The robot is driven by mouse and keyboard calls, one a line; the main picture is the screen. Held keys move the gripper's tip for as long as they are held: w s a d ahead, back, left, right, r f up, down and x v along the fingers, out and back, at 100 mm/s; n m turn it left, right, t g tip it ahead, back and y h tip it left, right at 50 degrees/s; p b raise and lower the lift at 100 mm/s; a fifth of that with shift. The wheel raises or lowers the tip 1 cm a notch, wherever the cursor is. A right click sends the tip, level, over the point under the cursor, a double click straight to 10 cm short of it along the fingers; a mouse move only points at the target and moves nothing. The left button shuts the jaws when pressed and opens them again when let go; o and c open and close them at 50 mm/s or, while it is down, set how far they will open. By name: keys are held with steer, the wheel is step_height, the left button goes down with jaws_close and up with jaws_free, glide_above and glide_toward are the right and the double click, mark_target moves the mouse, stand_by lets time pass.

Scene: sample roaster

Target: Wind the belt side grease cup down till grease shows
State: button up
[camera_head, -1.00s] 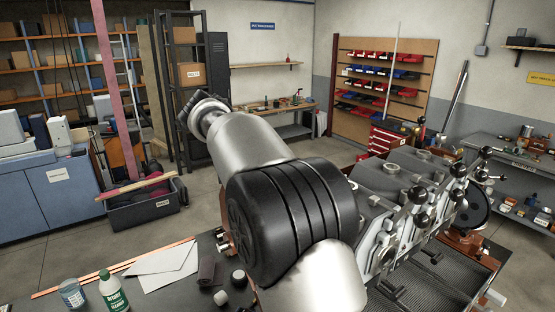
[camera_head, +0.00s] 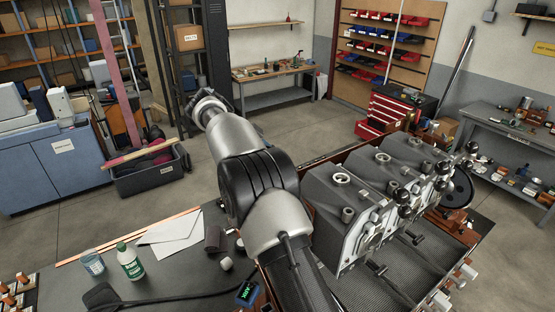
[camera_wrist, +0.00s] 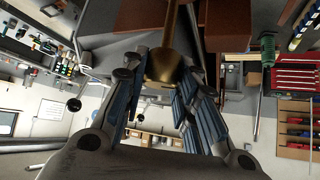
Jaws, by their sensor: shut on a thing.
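A brass cup with a long brass stem (camera_wrist: 166,66), which looks like the grease cup, sits between the finger pads of my gripper (camera_wrist: 163,78) in the wrist view. My gripper is shut on it, with blue-grey pads on both sides. No grease can be made out on it. In the head view my arm covers the near left part of the grey roaster (camera_head: 345,205), and I cannot make out the gripper or the cup there. Which side of the machine the cup is on cannot be told.
The dark bench (camera_head: 190,280) holds a green-labelled bottle (camera_head: 130,262), a blue-labelled jar (camera_head: 93,263) and white paper (camera_head: 168,228). A red tool chest (camera_head: 395,108) stands behind the roaster. A side bench (camera_head: 510,140) with small parts is at right. Open floor lies beyond.

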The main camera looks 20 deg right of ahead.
stand_by(0.3)
steer(key=o, duration=1.1)
steer(key=shift+f+b, duration=0.1)
steer(key=shift+b, duration=0.4)
